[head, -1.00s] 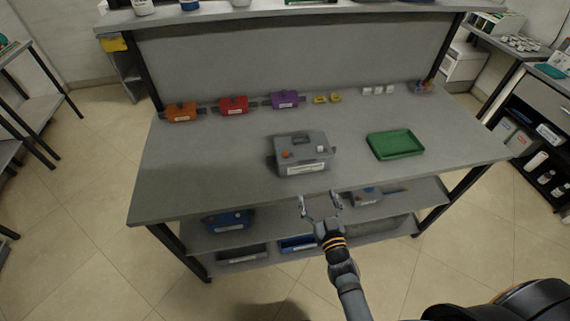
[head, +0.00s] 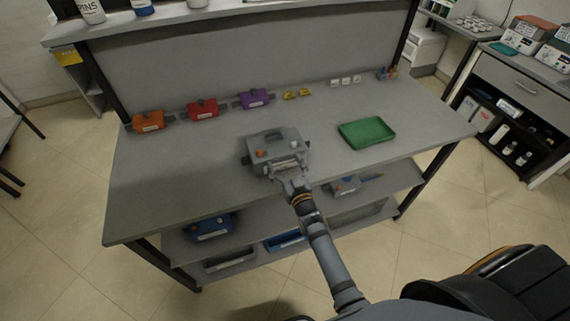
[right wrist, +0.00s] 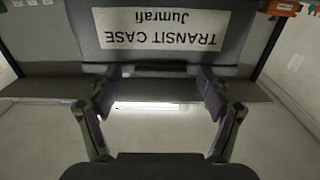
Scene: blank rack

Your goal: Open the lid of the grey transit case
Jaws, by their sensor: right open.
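The grey transit case (head: 262,150) stands on the worktable, left of the green tray, with its lid down. Its white label (right wrist: 160,29) fills the top of the right wrist view and reads "TRANSIT CASE Jumrafi", upside down there. My right gripper (head: 286,171) is at the case's front face and hides part of the label in the head view. In the right wrist view the fingers of my right gripper (right wrist: 162,97) are spread with nothing between them, just by the label side of the case. I cannot tell whether they touch it. My left gripper is not in view.
The green tray (head: 367,132) lies right of the case on the grey worktable (head: 190,190). Orange (head: 148,121), red (head: 202,109) and purple (head: 254,98) boxes line the back edge. The table left of the case is clear. A shelf below holds a blue case (head: 208,226).

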